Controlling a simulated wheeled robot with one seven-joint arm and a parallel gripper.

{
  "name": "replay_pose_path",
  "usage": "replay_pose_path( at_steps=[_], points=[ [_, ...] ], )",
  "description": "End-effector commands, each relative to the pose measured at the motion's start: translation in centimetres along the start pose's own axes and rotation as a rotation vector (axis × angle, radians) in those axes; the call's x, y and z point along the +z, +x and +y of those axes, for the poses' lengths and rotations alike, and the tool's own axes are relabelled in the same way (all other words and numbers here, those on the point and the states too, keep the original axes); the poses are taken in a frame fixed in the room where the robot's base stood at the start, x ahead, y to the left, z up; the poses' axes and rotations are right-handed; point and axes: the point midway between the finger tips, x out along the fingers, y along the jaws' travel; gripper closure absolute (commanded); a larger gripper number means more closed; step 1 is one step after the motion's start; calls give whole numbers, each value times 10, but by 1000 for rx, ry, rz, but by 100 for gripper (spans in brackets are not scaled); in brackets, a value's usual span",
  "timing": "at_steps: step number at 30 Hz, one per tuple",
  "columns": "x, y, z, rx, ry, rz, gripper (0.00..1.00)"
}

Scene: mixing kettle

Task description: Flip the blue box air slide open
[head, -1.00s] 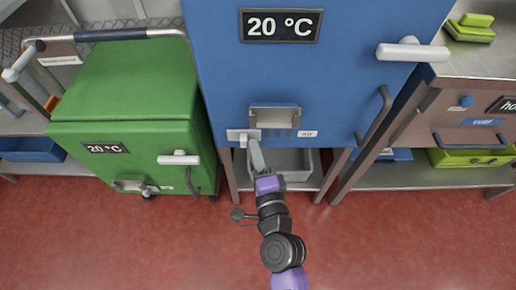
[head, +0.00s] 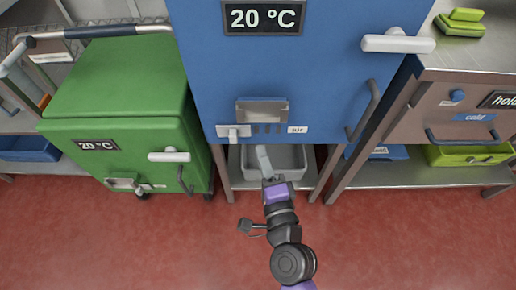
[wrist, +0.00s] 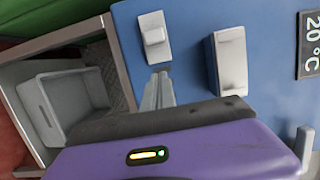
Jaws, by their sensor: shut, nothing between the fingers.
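The blue box (head: 330,75) fills the upper middle of the head view, with a 20 °C display. Low on its front are a grey metal hood (head: 262,106), dark slots under it, and a small "air" label (head: 297,129). A pale plate with a stubby knob (head: 233,132) sits left of the slots; this knob (wrist: 153,35) and the hood (wrist: 230,60) also show in the wrist view. My gripper (head: 263,150) is shut and empty, its fingertips (wrist: 160,80) just below the plate and apart from the knob. The slide's exact position is unclear.
A grey bin (head: 290,158) stands on the shelf under the blue box, behind my gripper. A green box (head: 120,90) is on the left. A steel bench (head: 480,62) with a drawer is on the right. Red floor (head: 400,240) is open in front.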

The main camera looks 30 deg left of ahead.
Motion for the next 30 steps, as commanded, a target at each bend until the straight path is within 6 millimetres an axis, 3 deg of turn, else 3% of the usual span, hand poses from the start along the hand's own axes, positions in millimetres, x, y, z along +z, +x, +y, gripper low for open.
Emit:
replay_pose_path(
  at_steps=[6,12,30],
  points=[
    [-1,-40,3,2,1,3,100],
    [-2,-63,2,1,0,3,100],
    [-2,-69,0,0,0,3,100]
  ],
)
